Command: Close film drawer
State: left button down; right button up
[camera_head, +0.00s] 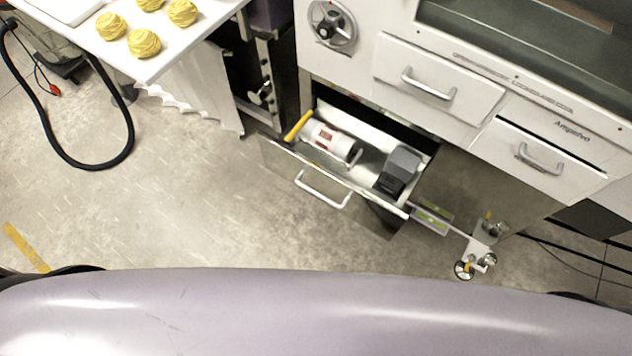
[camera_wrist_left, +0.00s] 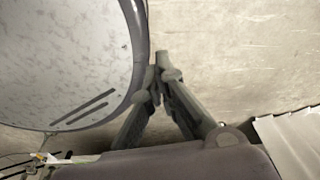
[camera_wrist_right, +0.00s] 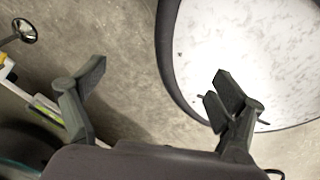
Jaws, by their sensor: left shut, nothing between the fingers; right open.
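The film drawer (camera_head: 268,150) is the low drawer of the machine and stands pulled out in the head view. Its bar handle (camera_head: 323,193) is on the front panel. A white and grey cylinder with a yellow end (camera_head: 330,142) and a dark grey block (camera_head: 398,170) lie inside. My left gripper (camera_wrist_left: 160,65) shows in the left wrist view with its fingers together and nothing between them. My right gripper (camera_wrist_right: 160,85) shows in the right wrist view with its fingers wide apart and empty. Neither gripper is in the head view, and neither touches the drawer in any view.
Two upper drawers, one at left (camera_head: 440,80) and one at right (camera_head: 550,160), have bar handles. A white table (camera_head: 180,45) with yellow pastry-like swirls stands at upper left. A black hose (camera_head: 75,165) loops on the floor. Floor before the drawer is clear.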

pick_arm(q)
jog(key=w+m+t+b, duration=0.4)
jog(key=w+b, duration=0.1)
jog(key=w, duration=0.6)
pick_arm(e)
jog(key=w+a+f+t+b, duration=0.1)
jog(key=w+a+f+b, duration=0.1)
jog(key=w+b, duration=1.1)
pick_arm(q)
notch_tip(320, 180, up, 24)
jog(key=r+m+t+h+b, duration=0.1)
jog(key=m+t+h+b, duration=0.2)
jog(key=m+t+h, duration=1)
send_over(303, 171)
jog(key=s, duration=0.4)
jog(key=m+g+y, duration=0.3)
jog(key=y, duration=0.1)
jog(key=shift+f, duration=0.25)
jog(key=shift+w+d, duration=0.3)
jog(key=shift+w, duration=0.15)
pick_arm(e)
jog(key=w+r+t, duration=0.1)
jog(key=w+r, duration=0.5)
jog(key=r, duration=0.4)
jog(key=shift+a+r, duration=0.2)
jog(key=shift+a, duration=0.15)
pick_arm(q)
jog(key=shift+r, duration=0.1)
